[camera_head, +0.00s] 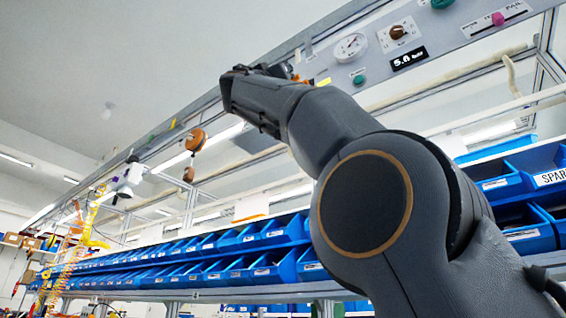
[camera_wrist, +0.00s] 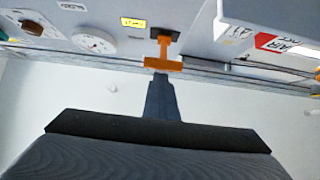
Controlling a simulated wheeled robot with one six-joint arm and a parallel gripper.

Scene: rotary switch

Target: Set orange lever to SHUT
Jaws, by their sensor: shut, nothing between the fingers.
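In the head view, only a small orange part (camera_head: 298,78) shows behind my arm, and the fingertips are not clear there. No SHUT mark is readable.
The panel (camera_head: 455,33) also bears a round gauge (camera_head: 351,46), a brown knob (camera_head: 397,32), green knobs, a pink slider (camera_head: 497,18) and a yellow label (camera_wrist: 133,22). A grey box (camera_wrist: 262,12) stands out right of the lever in the wrist view. Blue bins (camera_head: 275,232) line shelves below.

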